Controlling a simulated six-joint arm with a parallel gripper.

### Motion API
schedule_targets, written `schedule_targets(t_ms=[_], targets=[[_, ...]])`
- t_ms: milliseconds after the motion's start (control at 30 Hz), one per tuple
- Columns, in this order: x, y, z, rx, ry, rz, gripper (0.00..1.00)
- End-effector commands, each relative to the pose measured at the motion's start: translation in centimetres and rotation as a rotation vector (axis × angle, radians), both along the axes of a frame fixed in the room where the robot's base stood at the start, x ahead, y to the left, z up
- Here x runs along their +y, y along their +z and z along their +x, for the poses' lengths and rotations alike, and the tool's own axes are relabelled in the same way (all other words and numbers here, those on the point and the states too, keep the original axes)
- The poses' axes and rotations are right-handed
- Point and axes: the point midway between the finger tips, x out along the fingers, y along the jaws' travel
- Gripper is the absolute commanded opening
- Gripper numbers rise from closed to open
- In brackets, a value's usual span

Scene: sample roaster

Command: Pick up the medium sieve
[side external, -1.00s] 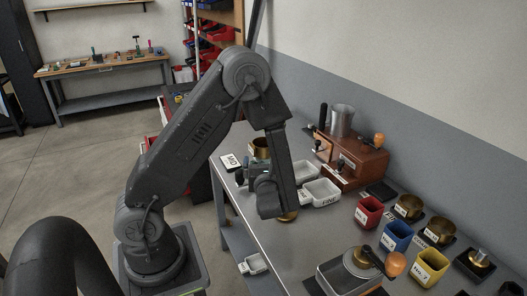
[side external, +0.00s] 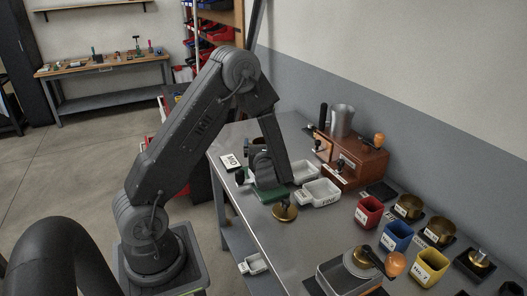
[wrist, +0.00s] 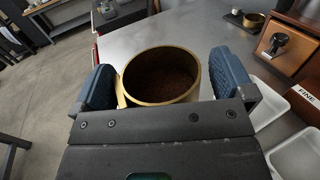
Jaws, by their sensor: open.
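A round brass sieve (wrist: 196,84) with a dark brown inside stands upright on the grey bench in the wrist view. I take it for the medium one, as a card reading MID (side external: 231,162) lies beside my gripper in the side view. My gripper (wrist: 160,64) is open, with one blue pad on each side of the sieve. I cannot tell whether either pad touches it. In the side view my gripper (side external: 254,150) is low over the bench, and it and the wrist hide most of the sieve.
White trays (side external: 322,191), one labelled FINE, lie right of my gripper. A wooden roaster (side external: 352,160) stands behind them. Red, blue and yellow cups (side external: 368,212) stand at the right.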

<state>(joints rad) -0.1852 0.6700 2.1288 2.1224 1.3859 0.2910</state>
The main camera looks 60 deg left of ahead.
Motion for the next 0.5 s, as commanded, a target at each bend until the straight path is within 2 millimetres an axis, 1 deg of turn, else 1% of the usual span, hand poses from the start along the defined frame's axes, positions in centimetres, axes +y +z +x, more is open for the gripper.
schedule_targets(t_ms=[67, 500], targets=[[-0.02, -0.01, -0.01, 0.0, 0.0, 0.0, 1.0], [-0.04, 0.0, -0.03, -0.001, 0.001, 0.0, 0.58]])
